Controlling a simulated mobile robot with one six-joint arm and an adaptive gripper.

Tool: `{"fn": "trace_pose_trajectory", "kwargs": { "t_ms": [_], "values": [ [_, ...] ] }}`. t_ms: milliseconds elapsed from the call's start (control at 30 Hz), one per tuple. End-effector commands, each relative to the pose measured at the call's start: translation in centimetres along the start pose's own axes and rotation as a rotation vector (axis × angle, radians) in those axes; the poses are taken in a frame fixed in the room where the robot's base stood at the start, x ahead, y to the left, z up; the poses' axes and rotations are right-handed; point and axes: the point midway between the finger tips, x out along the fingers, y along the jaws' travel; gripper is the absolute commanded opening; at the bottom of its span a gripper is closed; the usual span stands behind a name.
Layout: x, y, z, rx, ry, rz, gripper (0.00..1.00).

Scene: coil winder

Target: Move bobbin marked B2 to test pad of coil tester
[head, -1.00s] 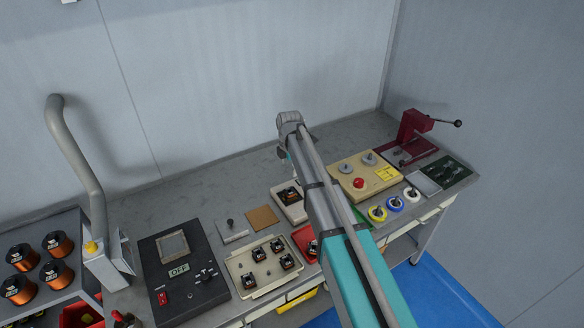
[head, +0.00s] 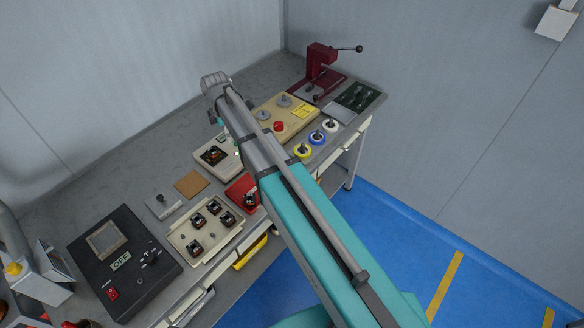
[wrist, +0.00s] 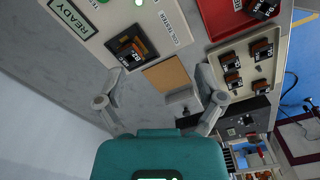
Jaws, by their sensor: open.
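The coil tester (head: 227,170) is a pale box near the bench's middle; its READY display (wrist: 69,20) shows in the wrist view. A dark square bobbin with copper winding (head: 214,155) sits on the tester's pad. In the wrist view this bobbin (wrist: 130,50) carries a white label that seems to read B2, though it is small. My gripper (wrist: 160,82) is open and empty, with its fingers spread above the bench near the tester and a brown mat. In the head view my arm hides most of it.
A cream tray (head: 177,238) holds several bobbins. A red tray (head: 236,186) with a bobbin lies beside the tester, partly behind my arm. A brown mat (head: 192,184) and a black OFF unit (head: 150,284) are to the left. The bench behind the tester is clear.

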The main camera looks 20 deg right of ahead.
Motion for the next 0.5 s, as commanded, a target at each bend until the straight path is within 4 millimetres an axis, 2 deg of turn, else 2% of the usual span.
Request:
{"fn": "trace_pose_trajectory", "kwargs": {
  "t_ms": [33,500],
  "values": [
    [0.0,-1.9,1.2,0.086,0.000,0.000,0.87],
    [0.0,-13.2,9.4,0.934,-0.001,0.000,0.87]
  ]
}}
